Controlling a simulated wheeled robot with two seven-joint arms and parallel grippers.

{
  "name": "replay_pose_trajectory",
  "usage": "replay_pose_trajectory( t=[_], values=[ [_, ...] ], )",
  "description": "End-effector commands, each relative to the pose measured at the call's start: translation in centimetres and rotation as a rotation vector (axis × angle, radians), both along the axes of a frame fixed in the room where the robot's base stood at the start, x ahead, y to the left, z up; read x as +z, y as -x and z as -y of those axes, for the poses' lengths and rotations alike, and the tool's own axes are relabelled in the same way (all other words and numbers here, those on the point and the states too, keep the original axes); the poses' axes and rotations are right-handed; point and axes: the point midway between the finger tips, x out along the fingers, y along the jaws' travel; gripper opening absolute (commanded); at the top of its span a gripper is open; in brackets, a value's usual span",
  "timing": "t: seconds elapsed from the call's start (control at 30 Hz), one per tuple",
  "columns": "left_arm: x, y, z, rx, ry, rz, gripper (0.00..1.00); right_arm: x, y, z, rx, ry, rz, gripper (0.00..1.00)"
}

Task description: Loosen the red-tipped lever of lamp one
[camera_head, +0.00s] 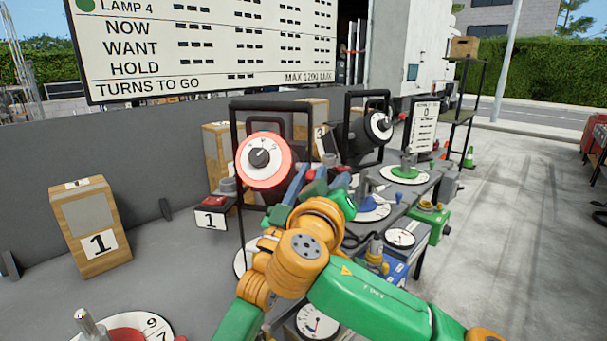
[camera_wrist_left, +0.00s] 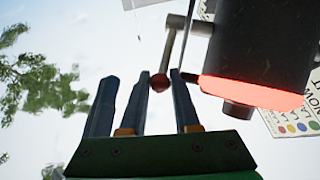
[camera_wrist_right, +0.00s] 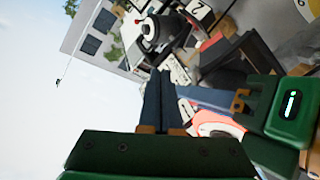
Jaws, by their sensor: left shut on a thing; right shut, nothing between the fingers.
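Lamp one (camera_head: 263,160) has a white dial face with a glowing red rim and hangs in a black frame. Its dark body with the red rim (camera_wrist_left: 250,92) shows upside down in the left wrist view. The lever's red ball tip (camera_wrist_left: 159,83) sits between the fingertips of my left gripper (camera_wrist_left: 158,80), which is shut on it. My right gripper (camera_wrist_right: 160,80) is shut and empty; the lamp's red rim (camera_wrist_right: 216,124) is close by in its view. In the head view both grippers overlap right of the lamp, and the lever is hidden.
A second lamp (camera_head: 378,126) stands behind to the right. A wooden box marked 1 (camera_head: 88,225) is at the left, near a low grey wall. Round dials, including one with a green centre (camera_head: 405,174), crowd the right side. Open pavement lies farther right.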

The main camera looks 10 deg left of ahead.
Motion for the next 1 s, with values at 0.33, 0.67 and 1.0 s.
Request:
replay_pose_trajectory(
  t=[0.33, 0.67, 1.0],
  values=[
    [0.1, 0.0, -0.1, 0.002, 0.001, 0.002, 0.0, 3.2, 10.8, -8.6, 0.118, -0.409, 0.266, 0.0],
    [0.1, 0.0, -0.1, 0.002, 0.001, 0.002, 0.0, 4.4, 4.4, -7.6, 0.112, -0.404, 0.267, 0.0],
    [0.0, 0.0, -0.1, 0.002, 0.001, 0.001, 0.0, 2.0, 0.2, -6.6, 0.115, -0.408, 0.259, 0.0]
  ],
)
